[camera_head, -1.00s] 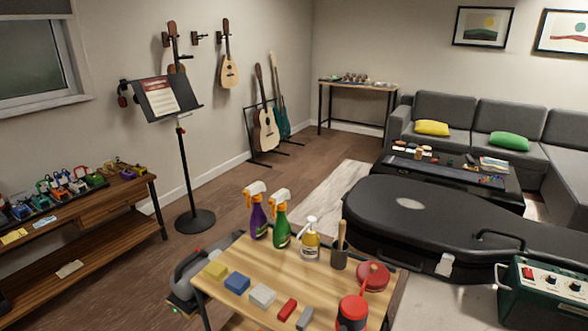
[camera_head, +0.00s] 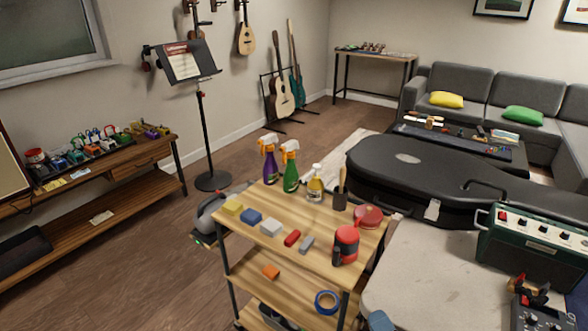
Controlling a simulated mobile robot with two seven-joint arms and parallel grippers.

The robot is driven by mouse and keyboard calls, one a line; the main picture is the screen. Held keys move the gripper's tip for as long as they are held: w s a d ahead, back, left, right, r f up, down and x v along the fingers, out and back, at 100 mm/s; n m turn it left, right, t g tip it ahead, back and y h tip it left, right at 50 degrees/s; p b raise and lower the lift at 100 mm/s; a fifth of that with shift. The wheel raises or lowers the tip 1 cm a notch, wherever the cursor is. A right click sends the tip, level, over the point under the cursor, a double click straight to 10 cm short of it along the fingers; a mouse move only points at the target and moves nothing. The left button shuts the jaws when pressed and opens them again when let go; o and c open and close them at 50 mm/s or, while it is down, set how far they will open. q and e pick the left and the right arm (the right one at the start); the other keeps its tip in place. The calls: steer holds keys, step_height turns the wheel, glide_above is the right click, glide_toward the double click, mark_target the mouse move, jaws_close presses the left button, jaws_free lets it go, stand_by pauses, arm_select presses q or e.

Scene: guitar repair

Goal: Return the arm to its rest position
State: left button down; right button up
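My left gripper is not in the head view. I cannot clearly make out my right gripper. A small blue-grey shape at the bottom edge and another at the lower right edge are cut off, and I cannot tell whether either is part of my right arm. No finger opening shows. No object is seen held.
A wooden cart (camera_head: 262,207) stands in front with spray bottles (camera_head: 290,168), coloured blocks and a red-lidded container (camera_head: 346,245). A black guitar case (camera_head: 430,178) and a green amplifier (camera_head: 532,243) are to the right. A music stand (camera_head: 203,120) stands behind left. Brown floor is clear at left.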

steer(key=s+d+f+n+g+h, duration=0.2)
steer(key=s+d+f+n+g, duration=0.1)
steer(key=s+d+f+n, duration=0.2)
steer(key=s+d+f+n+g+h, duration=0.3)
steer(key=s+d+f+n, duration=0.2)
steer(key=s, duration=0.5)
steer(key=shift+d+f+n, duration=0.25)
steer(key=shift+f+n, duration=0.4)
steer(key=shift+n, duration=0.45)
